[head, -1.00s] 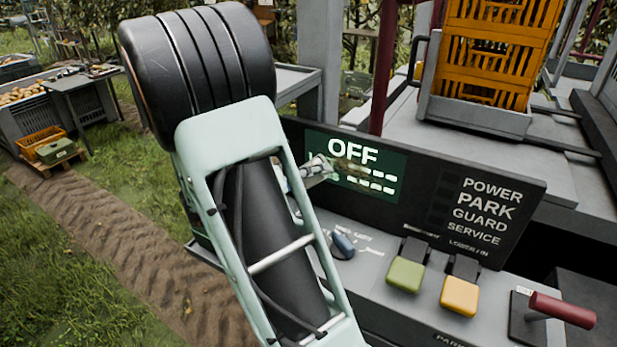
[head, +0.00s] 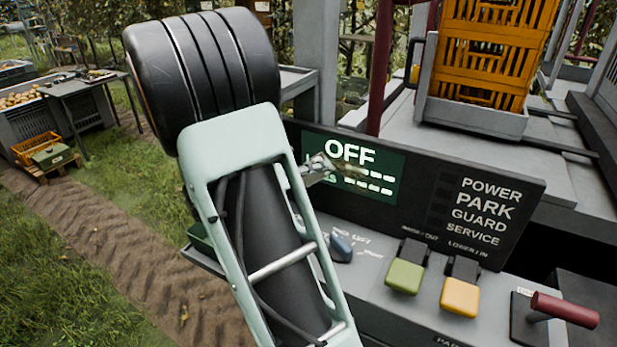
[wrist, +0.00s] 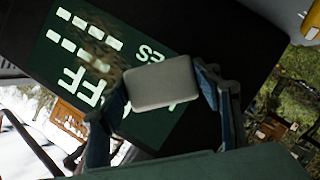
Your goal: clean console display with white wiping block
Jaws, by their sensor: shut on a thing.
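The console display (head: 385,190) is a green screen reading OFF, set in a black panel; it also shows in the wrist view (wrist: 60,65). A brownish smudge lies over its middle, beside the text, in the wrist view. My gripper (wrist: 165,100) is shut on the pale grey-white wiping block (wrist: 162,86), one finger on each side. The block is in front of the display and covers part of its text; I cannot tell whether it touches. In the head view my gripper (head: 318,165) is small and partly hidden behind my arm at the display's left side.
Orange crates (head: 495,50) stand behind the panel. A dark table (head: 82,85) stands far left.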

